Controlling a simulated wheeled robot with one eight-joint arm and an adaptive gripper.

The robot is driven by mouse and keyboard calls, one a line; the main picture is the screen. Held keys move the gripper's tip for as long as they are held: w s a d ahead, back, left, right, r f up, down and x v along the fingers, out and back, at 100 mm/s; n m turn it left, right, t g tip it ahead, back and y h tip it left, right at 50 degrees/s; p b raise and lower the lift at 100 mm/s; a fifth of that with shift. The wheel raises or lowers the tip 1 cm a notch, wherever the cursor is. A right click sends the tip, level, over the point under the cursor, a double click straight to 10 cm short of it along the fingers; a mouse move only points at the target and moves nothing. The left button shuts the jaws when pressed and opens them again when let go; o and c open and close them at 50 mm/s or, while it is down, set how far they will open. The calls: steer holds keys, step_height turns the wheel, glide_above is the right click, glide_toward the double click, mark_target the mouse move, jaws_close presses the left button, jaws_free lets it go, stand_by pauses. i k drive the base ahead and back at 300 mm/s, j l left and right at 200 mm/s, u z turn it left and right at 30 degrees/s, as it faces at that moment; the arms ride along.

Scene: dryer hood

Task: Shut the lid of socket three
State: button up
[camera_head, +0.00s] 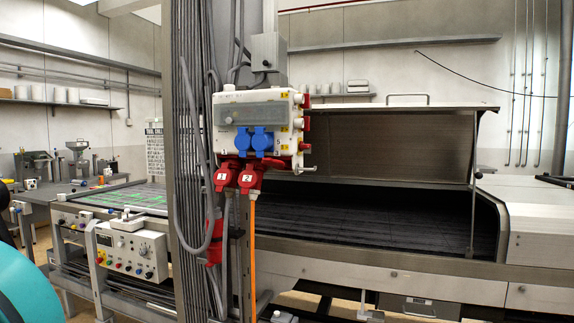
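A white power socket box (230,107) hangs on the grey column at the centre of the view. Two blue socket lids (253,140) sit side by side on its lower front. Below them are two red sockets, marked 1 (221,177) and 2 (250,179). Several small red parts (306,123) stick out along the box's right edge, seen nearly edge-on. I cannot read a number three on any socket, and I cannot tell which lid stands open. My gripper is not in view.
An orange cable (252,250) hangs below the box. Grey cables (186,190) run down the column. A dryer hood with a raised lid (392,105) stands behind, to the right. A control box (130,250) and workbench (85,190) are at the left.

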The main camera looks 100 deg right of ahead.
mark_target(275, 164)
steer(key=z, duration=0.95)
steer(key=k+z, duration=0.1)
steer(key=z, duration=0.9)
steer(key=l+z, duration=0.1)
steer(key=z, duration=0.35)
steer(key=k+z, duration=0.1)
steer(key=z, duration=0.4)
steer(key=l+z, duration=0.1)
steer(key=z, duration=0.35)
steer(key=i+l+u, duration=0.3)
steer(key=l, duration=0.3)
steer(key=i+l+u, duration=0.15)
steer(key=k+l+z, duration=0.15)
steer(key=z, duration=0.15)
